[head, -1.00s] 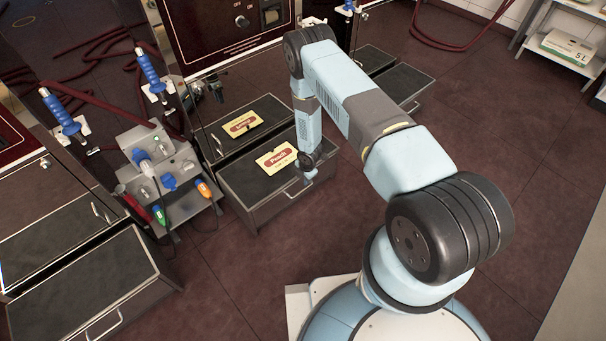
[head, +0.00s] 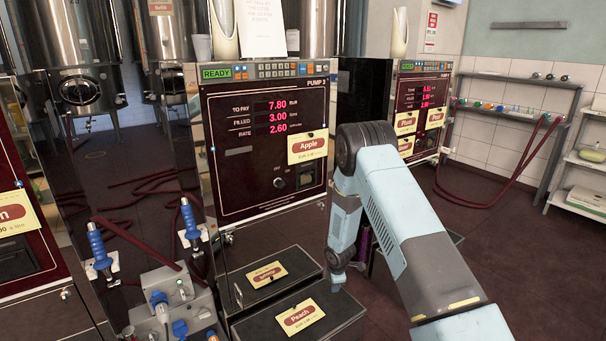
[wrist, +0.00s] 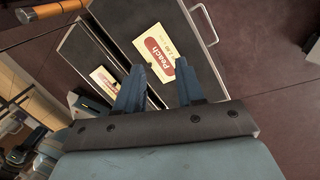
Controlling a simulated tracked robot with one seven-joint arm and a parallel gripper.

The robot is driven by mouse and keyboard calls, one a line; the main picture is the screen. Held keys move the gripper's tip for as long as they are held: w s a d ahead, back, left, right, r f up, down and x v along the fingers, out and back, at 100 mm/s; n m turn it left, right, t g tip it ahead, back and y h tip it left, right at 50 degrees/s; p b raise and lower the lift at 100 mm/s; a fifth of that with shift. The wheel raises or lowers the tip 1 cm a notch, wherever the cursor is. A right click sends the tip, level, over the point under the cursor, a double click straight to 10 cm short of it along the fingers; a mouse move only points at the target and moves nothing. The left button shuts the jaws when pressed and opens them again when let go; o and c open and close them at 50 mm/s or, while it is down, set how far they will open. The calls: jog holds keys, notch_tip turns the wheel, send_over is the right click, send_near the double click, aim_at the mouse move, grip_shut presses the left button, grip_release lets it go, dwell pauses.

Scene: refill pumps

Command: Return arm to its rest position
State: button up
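My arm (head: 395,205) reaches forward from the lower right in the head view, bends at its black elbow and points down. My gripper (head: 337,282) hangs over the right side of a dark-topped drawer, beside the yellow Peach card (head: 301,317). In the wrist view my gripper (wrist: 160,66) shows two blue fingers held apart with nothing between them. The Peach card (wrist: 160,53) lies beyond the fingertips on the drawer top. Whether the fingers touch the drawer cannot be told.
Pump 3 (head: 265,160) stands behind the drawer, reading READY, with an Apple card (head: 307,147) on its front. A second card (head: 266,274) lies on the step behind. Blue-handled nozzles (head: 189,218) and a grey connector box (head: 165,290) stand left. Floor at right is clear.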

jog(key=d+r+m+t, duration=0.1)
jog(key=d+r+m, duration=0.15)
jog(key=r, duration=0.95)
jog(key=d+r+m, duration=0.2)
jog(key=r+m, duration=0.1)
jog(key=r, duration=0.8)
jog(key=s+d+r+m, duration=0.1)
jog(key=s+r, duration=0.2)
jog(key=r, duration=0.3)
jog(key=s+d+r+m+h, duration=0.1)
jog(key=s+d+r+m, duration=0.15)
jog(key=r, duration=0.35)
jog(key=s+r+m, duration=0.1)
jog(key=s+r, duration=0.2)
jog(key=r, duration=0.3)
jog(key=s+d+r+m+t, duration=0.1)
jog(key=s+d+r+m, duration=0.1)
jog(key=s+r, duration=0.55)
jog(key=s+d+r+m, duration=0.1)
jog(key=s+r+m, duration=0.2)
jog(key=s+r, duration=0.4)
jog(key=s+r+m, duration=0.2)
jog(key=s+m, duration=0.2)
jog(key=s, duration=1.5)
jog(key=shift+s+d+m+y, duration=0.3)
jog(key=shift+s+m+y, duration=0.1)
